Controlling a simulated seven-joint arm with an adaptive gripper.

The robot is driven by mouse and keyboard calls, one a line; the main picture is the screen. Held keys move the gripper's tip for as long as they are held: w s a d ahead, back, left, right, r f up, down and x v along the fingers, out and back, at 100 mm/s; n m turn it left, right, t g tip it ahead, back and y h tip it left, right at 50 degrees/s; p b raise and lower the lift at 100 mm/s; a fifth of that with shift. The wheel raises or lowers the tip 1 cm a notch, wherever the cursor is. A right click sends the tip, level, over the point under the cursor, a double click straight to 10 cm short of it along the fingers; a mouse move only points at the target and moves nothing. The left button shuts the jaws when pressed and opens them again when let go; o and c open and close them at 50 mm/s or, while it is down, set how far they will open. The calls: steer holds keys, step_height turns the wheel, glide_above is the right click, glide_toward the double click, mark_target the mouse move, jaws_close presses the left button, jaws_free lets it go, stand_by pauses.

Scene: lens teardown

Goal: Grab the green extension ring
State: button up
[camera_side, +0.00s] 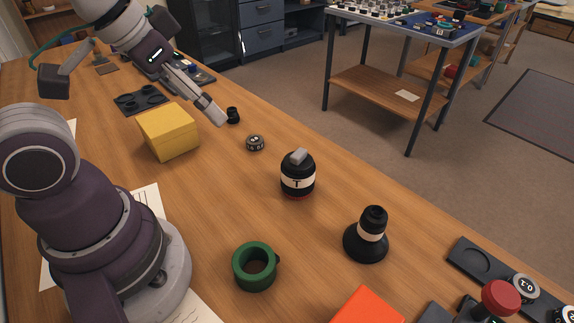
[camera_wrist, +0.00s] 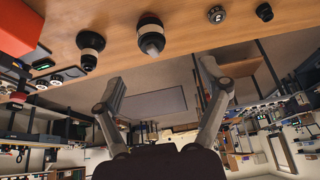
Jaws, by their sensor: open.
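The green extension ring (camera_side: 255,267) lies on the wooden table near the front in the side view, its round opening facing up and a small dark knob on its right side. I cannot make it out in the wrist view. My gripper (camera_side: 213,112) is up and back on the left in the side view, above the table beyond the yellow box, well away from the ring. In the wrist view my gripper (camera_wrist: 162,71) has its two fingers spread wide with nothing between them.
A black lens with a white band marked T (camera_side: 298,176) and a flared black lens part (camera_side: 367,237) stand right of the ring. A yellow box (camera_side: 168,131), a small numbered disc (camera_side: 255,143) and a small black piece (camera_side: 233,115) lie farther back. An orange-red block (camera_side: 366,306) is in front.

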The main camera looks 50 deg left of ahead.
steer(key=o, duration=0.3)
steer(key=m+g, duration=0.5)
steer(key=m, duration=1.1)
glide_toward(254, 259)
steer(key=shift+g, duration=0.3)
steer(key=f, duration=1)
steer(key=shift+w+f, duration=0.25)
